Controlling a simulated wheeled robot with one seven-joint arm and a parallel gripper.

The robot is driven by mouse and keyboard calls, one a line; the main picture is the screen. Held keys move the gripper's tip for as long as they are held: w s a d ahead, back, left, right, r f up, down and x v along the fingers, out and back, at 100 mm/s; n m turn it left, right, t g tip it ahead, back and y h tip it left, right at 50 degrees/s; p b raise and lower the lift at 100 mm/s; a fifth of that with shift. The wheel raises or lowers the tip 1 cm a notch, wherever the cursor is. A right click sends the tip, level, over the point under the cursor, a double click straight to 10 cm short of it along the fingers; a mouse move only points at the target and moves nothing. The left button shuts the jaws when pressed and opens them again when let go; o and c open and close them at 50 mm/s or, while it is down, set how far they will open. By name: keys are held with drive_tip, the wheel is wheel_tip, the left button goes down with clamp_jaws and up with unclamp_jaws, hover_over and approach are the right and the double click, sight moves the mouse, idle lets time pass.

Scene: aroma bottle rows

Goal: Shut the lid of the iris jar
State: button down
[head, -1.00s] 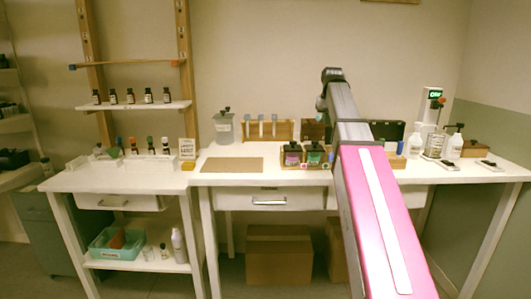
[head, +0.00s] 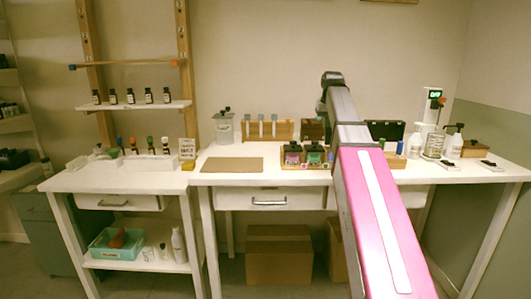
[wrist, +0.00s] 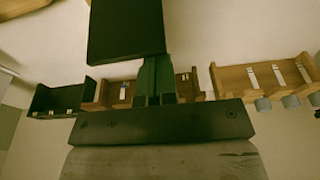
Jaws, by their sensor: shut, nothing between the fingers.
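Two square jars stand side by side in a wooden tray (head: 292,166) on the bench in the head view. One has a purple label (head: 292,158), the other a teal label (head: 314,158). Both have dark tops; I cannot read the names or tell how the lids stand. In the wrist view my gripper (wrist: 154,62) shows its green fingers together, empty. A dark flat panel (wrist: 125,28) lies just beyond or against the fingertips; I cannot tell whether it is a jar lid. In the head view my arm hides the gripper.
A wooden rack (head: 265,130) with several tubes stands behind the tray, and a grey canister (head: 224,128) to its left. A brown mat (head: 233,164) lies left of the jars. White pump bottles (head: 454,146) stand at the right. An open black case (head: 385,131) is behind my arm.

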sight(328, 137)
drive_tip(key=shift+s+f, duration=0.2)
drive_tip(key=shift+f, duration=0.8)
drive_tip(key=shift+s+f, duration=0.2)
drive_tip(key=shift+s, duration=1.45)
drive_tip(key=shift+w+f, duration=0.15)
drive_tip(key=shift+f, duration=0.1)
drive_tip(key=shift+s+r, duration=0.3)
drive_tip(key=shift+r, duration=0.05)
drive_tip(key=shift+s, duration=0.2)
drive_tip(key=s, duration=0.3)
drive_tip(key=shift+s+r, duration=0.2)
drive_tip(key=shift+s, duration=0.1)
